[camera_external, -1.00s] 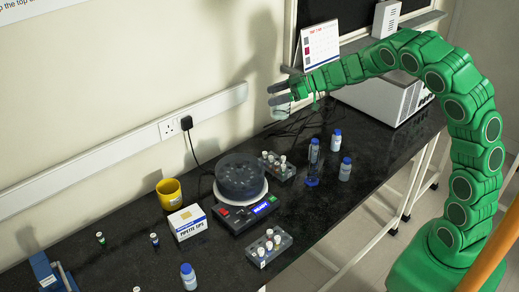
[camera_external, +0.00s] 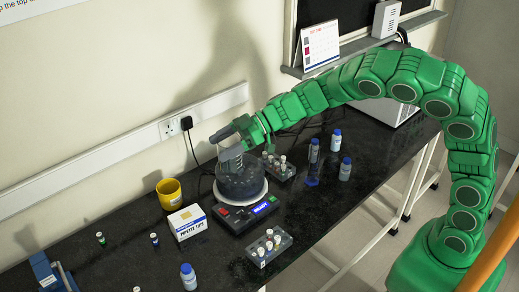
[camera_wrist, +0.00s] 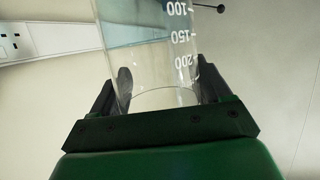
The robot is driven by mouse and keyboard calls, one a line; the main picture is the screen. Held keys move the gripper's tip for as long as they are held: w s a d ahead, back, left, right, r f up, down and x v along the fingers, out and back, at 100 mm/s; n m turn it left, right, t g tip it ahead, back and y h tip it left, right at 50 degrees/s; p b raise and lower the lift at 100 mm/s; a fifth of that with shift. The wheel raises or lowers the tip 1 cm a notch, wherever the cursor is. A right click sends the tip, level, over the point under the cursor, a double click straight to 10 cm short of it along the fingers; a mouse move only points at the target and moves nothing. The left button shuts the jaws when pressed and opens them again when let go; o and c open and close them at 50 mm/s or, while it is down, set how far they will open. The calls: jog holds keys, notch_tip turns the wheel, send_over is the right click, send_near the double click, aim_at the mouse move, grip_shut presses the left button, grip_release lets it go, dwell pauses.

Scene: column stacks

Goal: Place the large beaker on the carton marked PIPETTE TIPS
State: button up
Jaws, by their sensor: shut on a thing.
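The large beaker (camera_wrist: 150,45) is clear glass with white volume marks. In the wrist view it stands between the jaws of my gripper (camera_wrist: 162,85), which is shut on it. In the external view my gripper (camera_external: 230,147) is over the device with the smoky round top, up and to the right of the carton. The beaker is hard to make out there, against the wall and fingers. The white carton marked PIPETTE TIPS (camera_external: 188,224) stands on the dark bench, with a yellow band and a bare top.
The device (camera_external: 240,183) with a blue display stands right beside the carton. A yellow mug (camera_external: 169,192) is behind the carton. Tube racks (camera_external: 269,247) and blue-capped bottles (camera_external: 188,277) stand around. A wall socket (camera_external: 168,130) and plug are behind.

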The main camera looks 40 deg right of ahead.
jog(key=s+a+g, duration=0.1)
jog(key=s+a, duration=0.2)
jog(key=a, duration=0.2)
jog(key=shift+n, duration=0.4)
jog(key=shift+w+a+f, duration=1.4)
jog(key=shift+w+f, duration=0.4)
jog(key=shift+f, duration=1.2)
jog(key=shift+w+a+f, duration=1.45)
jog(key=shift+w+f, duration=0.35)
jog(key=shift+f, duration=1.2)
jog(key=shift+w+a+f, duration=1.4)
jog(key=shift+w+f, duration=0.4)
jog(key=shift+f, duration=1.2)
jog(key=shift+f, duration=0.1)
jog(key=o, duration=1.2)
jog(key=shift+c, duration=0.2)
